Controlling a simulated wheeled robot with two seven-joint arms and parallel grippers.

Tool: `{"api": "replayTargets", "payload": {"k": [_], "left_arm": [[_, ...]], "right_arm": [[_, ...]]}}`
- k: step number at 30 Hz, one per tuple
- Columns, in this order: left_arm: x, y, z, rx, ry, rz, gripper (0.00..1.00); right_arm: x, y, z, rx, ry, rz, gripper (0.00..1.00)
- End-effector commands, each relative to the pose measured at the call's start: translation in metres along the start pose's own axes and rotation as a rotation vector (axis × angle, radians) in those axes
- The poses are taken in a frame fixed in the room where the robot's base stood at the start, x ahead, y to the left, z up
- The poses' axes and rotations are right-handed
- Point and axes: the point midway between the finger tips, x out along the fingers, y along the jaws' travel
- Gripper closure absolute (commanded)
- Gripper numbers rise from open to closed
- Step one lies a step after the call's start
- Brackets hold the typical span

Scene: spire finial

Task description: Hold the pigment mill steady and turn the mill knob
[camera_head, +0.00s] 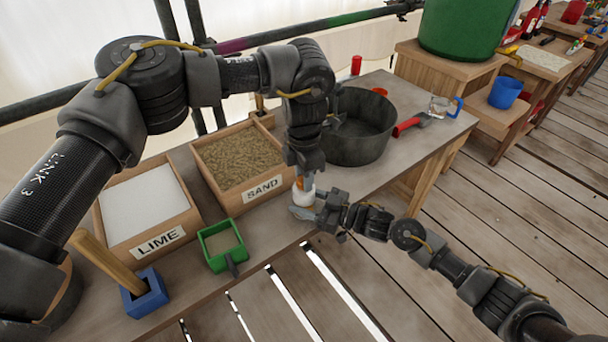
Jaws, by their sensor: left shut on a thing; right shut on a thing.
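The pigment mill (304,197) is a small, pale upright piece with an orange patch near its top, at the front edge of the workbench. My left gripper (302,176) points straight down from above and is shut at the mill's top. The mill knob is hidden between its fingers. My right gripper (312,208) reaches in from the right and is shut on the mill's lower body. The two grippers are very close together and cover much of the mill.
On the workbench (275,215) stand the lime box (118,244), the sand box (204,193), a green sieve-like tray (217,263), a blue block tool (146,300), a dark tub (358,150) and a red-handled trowel (407,127). The plank floor is clear at right.

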Motion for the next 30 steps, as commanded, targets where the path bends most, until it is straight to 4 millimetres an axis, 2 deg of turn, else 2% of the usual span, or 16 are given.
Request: {"api": "replayTargets", "payload": {"k": [30], "left_arm": [[-0.0011,-0.0007,0.0014,0.968,-0.003,0.000,0.92]], "right_arm": [[0.0005,-0.0013,0.0007,0.001,-0.001,-0.002,0.74]]}}
